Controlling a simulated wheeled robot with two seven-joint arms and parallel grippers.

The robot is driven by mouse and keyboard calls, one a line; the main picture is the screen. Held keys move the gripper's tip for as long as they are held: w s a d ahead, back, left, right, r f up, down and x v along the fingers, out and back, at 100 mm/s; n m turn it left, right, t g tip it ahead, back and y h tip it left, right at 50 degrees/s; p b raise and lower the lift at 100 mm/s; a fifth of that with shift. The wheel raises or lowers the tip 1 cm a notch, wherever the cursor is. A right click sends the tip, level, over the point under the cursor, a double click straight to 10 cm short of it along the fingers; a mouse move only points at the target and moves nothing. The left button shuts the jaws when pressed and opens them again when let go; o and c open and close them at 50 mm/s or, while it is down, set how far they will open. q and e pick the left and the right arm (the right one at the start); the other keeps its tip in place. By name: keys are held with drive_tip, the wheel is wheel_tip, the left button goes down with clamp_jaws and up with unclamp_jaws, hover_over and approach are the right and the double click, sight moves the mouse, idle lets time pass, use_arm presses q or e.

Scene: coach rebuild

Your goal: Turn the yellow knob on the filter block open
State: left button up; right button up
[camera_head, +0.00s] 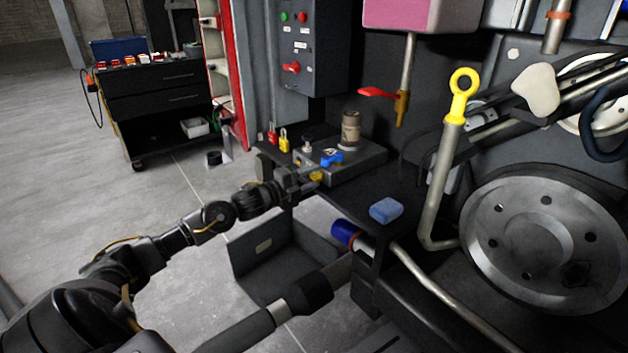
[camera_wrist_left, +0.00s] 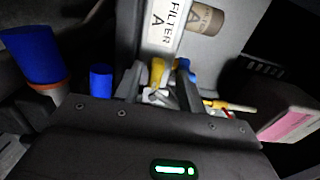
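The filter block (camera_head: 352,166) is a grey block on the dark shelf, with a brown canister on top. The yellow knob (camera_head: 316,177) is on its near left side, close to a blue handle (camera_head: 331,158). My left gripper (camera_head: 305,181) reaches in from the left, with its fingertips at the yellow knob. My right gripper is not in view.
Red and yellow padlocks (camera_head: 278,139) stand just left of the block. A blue sponge (camera_head: 386,210) lies on the shelf to the right. A red-handled valve (camera_head: 380,93) hangs above. A blue-capped pipe (camera_head: 345,232) is below the shelf edge. Open floor lies to the left.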

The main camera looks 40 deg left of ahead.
use_arm(q)
drive_tip(key=shift+f, duration=0.4)
drive_tip(key=p+v, duration=0.3)
drive_tip(key=v, duration=0.6)
drive_tip(key=shift+r, duration=0.15)
drive_tip(key=p+v, duration=0.2)
drive_tip(key=v, duration=0.8)
drive_tip(key=shift+s, duration=0.4)
drive_tip(key=shift+a, duration=0.1)
